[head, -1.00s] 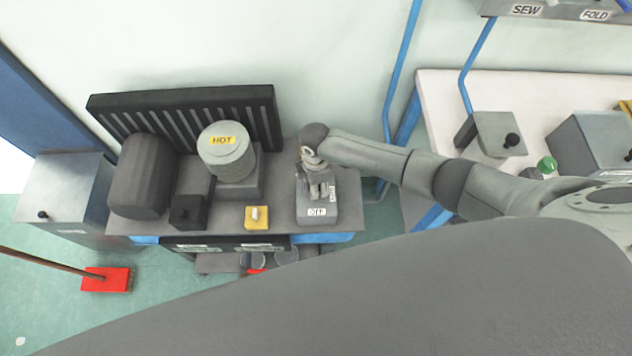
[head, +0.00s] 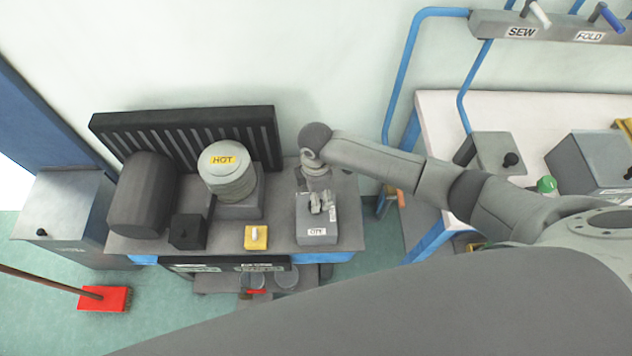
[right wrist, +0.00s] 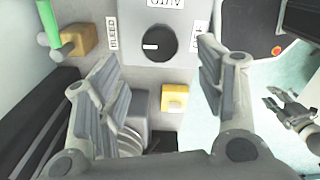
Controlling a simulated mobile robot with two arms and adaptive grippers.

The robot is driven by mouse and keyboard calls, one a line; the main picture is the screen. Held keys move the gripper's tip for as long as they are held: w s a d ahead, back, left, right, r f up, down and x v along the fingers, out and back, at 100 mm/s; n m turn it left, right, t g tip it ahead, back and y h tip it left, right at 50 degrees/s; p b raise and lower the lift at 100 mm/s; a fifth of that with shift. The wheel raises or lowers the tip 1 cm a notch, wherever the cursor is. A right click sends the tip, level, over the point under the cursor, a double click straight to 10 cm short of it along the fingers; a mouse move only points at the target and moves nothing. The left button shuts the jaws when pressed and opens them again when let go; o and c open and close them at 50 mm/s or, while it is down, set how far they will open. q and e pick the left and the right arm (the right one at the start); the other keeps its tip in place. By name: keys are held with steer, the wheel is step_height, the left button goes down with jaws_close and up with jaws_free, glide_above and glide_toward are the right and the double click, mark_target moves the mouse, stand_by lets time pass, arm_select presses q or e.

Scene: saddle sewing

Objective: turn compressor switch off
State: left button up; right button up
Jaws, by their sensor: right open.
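The grey switch box (head: 330,232) stands at the right end of the compressor bench. In the right wrist view its black round dial (right wrist: 160,42) has a short white mark on its left part, with BLEED on the left, a partly cut-off label at the top and another label on the right. My right gripper (head: 322,203) is over the box in the head view. In the right wrist view this gripper (right wrist: 165,85) is open and empty, its fingers apart below the dial and not seen touching it. What appears to be my left gripper (right wrist: 280,103) shows at the right edge, fingers apart.
A yellow box (head: 256,237) with a white switch sits left of the grey box. The HOT cylinder (head: 228,172), a dark motor (head: 142,195) and a black finned panel (head: 190,130) stand further left. A white table (head: 440,120) is to the right, a red broom (head: 104,299) on the floor.

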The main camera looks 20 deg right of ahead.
step_height(320, 180, up, 5)
steer(key=shift+r, duration=0.1)
stand_by(0.6)
